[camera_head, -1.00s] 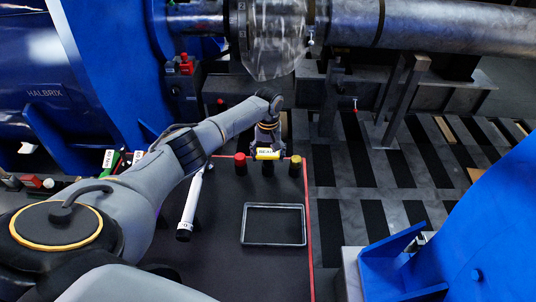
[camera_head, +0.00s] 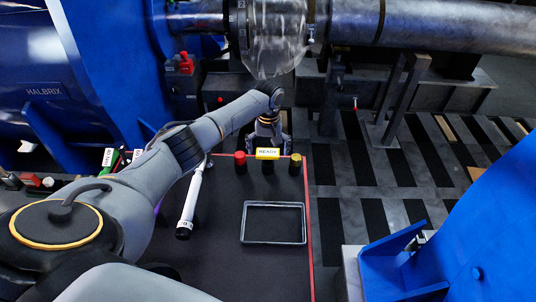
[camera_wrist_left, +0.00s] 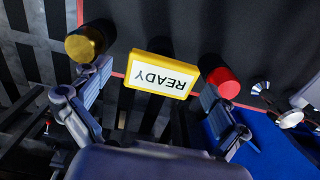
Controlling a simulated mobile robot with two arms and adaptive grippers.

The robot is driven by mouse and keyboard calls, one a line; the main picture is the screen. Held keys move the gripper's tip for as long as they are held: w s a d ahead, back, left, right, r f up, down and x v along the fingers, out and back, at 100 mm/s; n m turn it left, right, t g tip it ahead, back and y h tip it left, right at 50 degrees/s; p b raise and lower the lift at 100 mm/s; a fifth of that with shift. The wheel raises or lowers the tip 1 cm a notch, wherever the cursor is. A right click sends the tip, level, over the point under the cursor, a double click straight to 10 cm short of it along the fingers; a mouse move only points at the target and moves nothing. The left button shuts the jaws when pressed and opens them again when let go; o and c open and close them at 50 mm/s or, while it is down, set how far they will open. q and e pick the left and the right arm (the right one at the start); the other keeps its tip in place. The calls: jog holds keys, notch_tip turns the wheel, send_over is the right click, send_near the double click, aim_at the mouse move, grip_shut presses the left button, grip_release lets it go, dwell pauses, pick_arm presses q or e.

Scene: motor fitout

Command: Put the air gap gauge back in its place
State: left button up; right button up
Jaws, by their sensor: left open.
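A white cylinder with a black lower end (camera_head: 187,208), which may be the air gap gauge, leans on the dark mat. I cannot be sure it is the gauge. My left gripper (camera_head: 267,143) is open and empty, just behind a yellow block with a white READY face (camera_head: 267,153). In the left wrist view, the open fingers (camera_wrist_left: 155,100) spread to either side of the READY block (camera_wrist_left: 162,75), apart from it. My right gripper is not in view.
A red-topped post (camera_head: 240,158) and a yellow-topped post (camera_head: 295,160) flank the READY block. An empty grey-rimmed tray (camera_head: 274,243) lies on the red-edged mat. Blue machinery (camera_head: 470,230) stands at right, and a steel shaft (camera_head: 450,28) runs along the back.

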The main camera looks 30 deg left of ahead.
aim_at(268, 152)
pick_arm(q)
notch_tip(268, 152, up, 10)
dwell(0.3)
dwell(0.4)
